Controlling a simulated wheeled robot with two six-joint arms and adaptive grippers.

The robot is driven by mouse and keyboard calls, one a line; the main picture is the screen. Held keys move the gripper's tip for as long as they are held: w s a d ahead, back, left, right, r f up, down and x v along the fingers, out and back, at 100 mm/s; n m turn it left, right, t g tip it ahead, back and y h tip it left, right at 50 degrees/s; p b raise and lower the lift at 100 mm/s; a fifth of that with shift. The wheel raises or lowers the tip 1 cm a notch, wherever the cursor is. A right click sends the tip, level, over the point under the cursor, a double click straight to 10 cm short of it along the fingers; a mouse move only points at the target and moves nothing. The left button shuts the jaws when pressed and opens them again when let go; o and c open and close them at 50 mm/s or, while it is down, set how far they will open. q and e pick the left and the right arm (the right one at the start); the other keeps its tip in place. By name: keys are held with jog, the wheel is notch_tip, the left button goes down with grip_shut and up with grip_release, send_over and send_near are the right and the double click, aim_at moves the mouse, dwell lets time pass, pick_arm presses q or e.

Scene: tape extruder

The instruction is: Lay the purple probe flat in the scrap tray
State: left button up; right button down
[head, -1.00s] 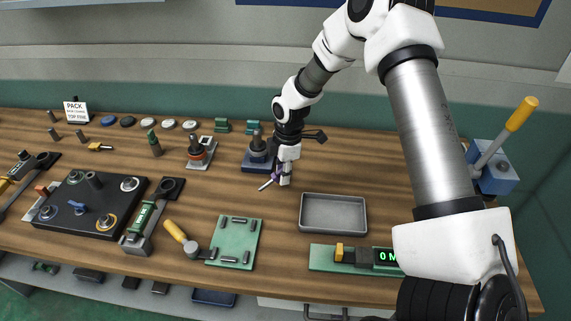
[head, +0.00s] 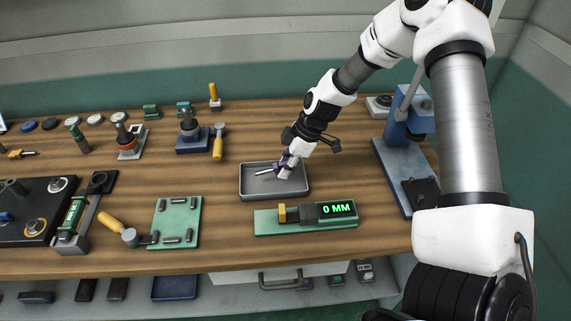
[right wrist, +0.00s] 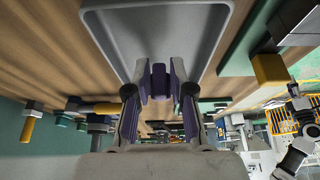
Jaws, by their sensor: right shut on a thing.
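The grey scrap tray (head: 272,196) lies on the wooden bench in the middle of the head view. It also fills the top of the right wrist view (right wrist: 160,25). My right gripper (head: 286,167) is over the tray, shut on the purple probe (head: 281,161). The probe's thin silvery tip points left over the tray. In the right wrist view a purple part of the probe (right wrist: 158,80) shows between the fingers. The fingers partly hide the probe, and I cannot tell whether it touches the tray floor. My left gripper is not in view.
A green gauge (head: 330,211) reading 0 MM lies just in front of the tray. A yellow-handled tool (head: 218,143) is behind left, and a green plate (head: 175,220) with dark pins is at left. A blue lever press (head: 405,130) stands at right.

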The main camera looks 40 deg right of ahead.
jog(key=shift+w+a+f, duration=0.1)
jog(key=shift+w+f, duration=0.05)
jog(key=shift+f, duration=0.55)
pick_arm(q)
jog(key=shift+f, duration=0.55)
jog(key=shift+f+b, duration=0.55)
jog(key=shift+b, duration=0.2)
pick_arm(e)
jog(key=shift+f, duration=0.35)
jog(key=c, duration=1.6)
grip_release()
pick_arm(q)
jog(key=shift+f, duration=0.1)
pick_arm(e)
jog(key=shift+f, duration=0.1)
